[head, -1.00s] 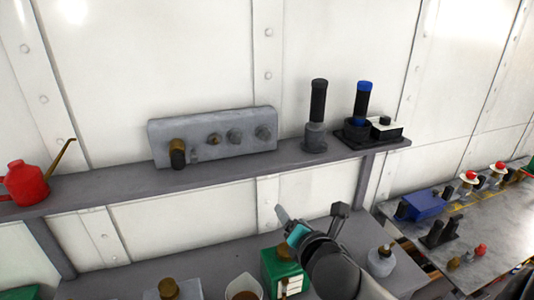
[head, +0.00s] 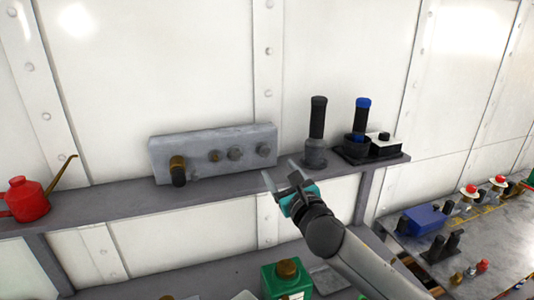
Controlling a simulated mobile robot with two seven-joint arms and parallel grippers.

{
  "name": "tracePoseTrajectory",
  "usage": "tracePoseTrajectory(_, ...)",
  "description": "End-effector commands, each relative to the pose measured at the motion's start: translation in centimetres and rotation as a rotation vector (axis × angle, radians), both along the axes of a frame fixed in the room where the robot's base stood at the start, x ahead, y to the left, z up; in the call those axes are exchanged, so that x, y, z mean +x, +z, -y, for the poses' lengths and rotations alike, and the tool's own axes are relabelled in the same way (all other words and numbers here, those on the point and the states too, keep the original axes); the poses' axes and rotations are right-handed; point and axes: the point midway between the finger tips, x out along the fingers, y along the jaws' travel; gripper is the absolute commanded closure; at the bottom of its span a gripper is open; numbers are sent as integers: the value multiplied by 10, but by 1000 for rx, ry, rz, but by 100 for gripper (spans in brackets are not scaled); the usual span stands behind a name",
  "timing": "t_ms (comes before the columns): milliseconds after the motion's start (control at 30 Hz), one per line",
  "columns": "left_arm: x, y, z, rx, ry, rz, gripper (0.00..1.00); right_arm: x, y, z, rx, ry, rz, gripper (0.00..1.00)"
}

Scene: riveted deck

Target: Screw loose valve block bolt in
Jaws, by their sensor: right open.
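The grey valve block (head: 205,140) stands on the shelf against the white wall. A brass-and-black fitting (head: 178,170) sticks out of its left part. I cannot tell from here which bolt is loose. My right gripper (head: 281,171) is open and empty, its fingers pointing up at the shelf's front edge, just below and right of the block. It appears apart from the block. My left gripper is not in view.
On the shelf (head: 110,203) stand a red oil can (head: 27,200) at left, a black-handled tool (head: 317,125) and a blue-topped tool (head: 362,118) on a dark base at right. A green canister (head: 285,283) stands below. A side table (head: 500,235) holds a blue box (head: 425,218).

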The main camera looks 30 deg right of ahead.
Motion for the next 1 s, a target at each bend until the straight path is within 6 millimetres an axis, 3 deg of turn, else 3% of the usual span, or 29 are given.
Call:
tracePoseTrajectory(600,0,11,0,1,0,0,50,80,1,19,3,-1,0,31)
tracePoseTrajectory(1000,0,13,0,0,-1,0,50,98,-1,23,1,1,-1,31)
